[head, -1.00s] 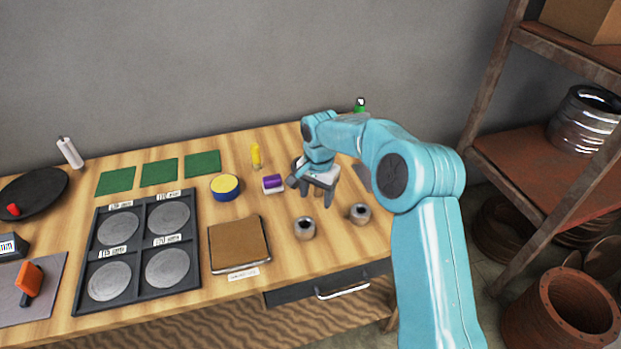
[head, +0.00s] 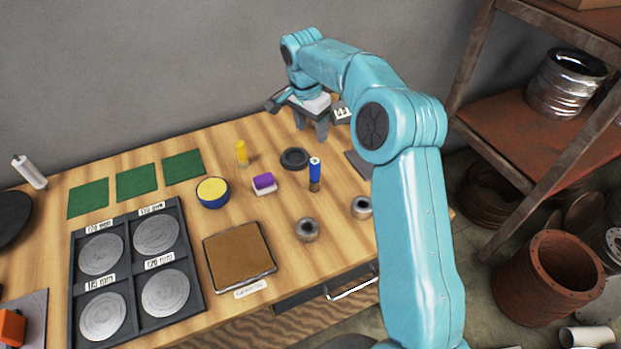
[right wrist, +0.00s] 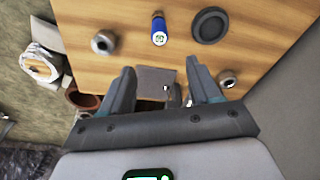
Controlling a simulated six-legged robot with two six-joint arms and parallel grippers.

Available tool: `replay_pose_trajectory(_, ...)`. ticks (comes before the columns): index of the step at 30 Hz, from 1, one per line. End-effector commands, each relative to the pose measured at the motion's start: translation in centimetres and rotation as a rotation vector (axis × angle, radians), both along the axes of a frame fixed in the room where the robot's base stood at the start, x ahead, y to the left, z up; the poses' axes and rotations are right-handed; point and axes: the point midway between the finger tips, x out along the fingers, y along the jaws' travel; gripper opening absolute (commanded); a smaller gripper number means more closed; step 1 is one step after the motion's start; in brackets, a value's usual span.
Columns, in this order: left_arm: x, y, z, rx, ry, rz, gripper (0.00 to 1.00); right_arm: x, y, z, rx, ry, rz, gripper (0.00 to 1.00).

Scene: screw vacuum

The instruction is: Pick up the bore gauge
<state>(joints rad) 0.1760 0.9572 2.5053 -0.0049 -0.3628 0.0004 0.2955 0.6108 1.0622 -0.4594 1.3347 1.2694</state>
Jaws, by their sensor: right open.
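A slim upright tool with a blue body and a brown lower end, which looks like the bore gauge (head: 314,174), stands on the wooden table. It shows in the right wrist view (right wrist: 159,30) beyond the fingertips, with a small white face at its end. My right gripper (head: 311,128) is open and empty, behind the tool toward the wall and apart from it. In the right wrist view its spread fingers (right wrist: 163,75) frame a grey plate (right wrist: 156,83). My left gripper is not in view.
A black ring (head: 294,158) lies just behind the blue tool. Two metal rings (head: 307,230) (head: 362,207) stand in front. A rusty shelf (head: 530,130) stands right.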

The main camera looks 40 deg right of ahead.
Motion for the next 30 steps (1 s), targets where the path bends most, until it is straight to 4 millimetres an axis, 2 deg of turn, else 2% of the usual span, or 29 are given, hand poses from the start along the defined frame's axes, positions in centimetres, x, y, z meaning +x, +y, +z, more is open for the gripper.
replay_pose_trajectory(3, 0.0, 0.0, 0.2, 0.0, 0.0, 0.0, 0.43, -0.4, -0.3, -2.9, 0.002, 0.008, 0.001, 0.62)
replay_pose_trajectory(9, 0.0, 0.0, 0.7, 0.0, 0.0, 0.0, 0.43, -0.5, -0.7, -7.4, 0.003, 0.007, 0.002, 0.62)
replay_pose_trajectory(13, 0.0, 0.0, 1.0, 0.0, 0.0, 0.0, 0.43, -0.4, -0.8, -9.2, 0.002, 0.004, 0.002, 0.62)
replay_pose_trajectory(19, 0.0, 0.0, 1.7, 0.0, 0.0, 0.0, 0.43, -0.3, -0.9, -10.7, 0.003, 0.006, 0.002, 0.62)
replay_pose_trajectory(25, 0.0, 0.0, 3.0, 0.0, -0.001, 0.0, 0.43, -0.1, -1.2, -13.9, 0.002, 0.004, 0.002, 0.62)
replay_pose_trajectory(30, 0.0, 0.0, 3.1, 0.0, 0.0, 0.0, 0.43, 0.0, -1.3, -15.0, 0.001, 0.001, 0.002, 0.62)
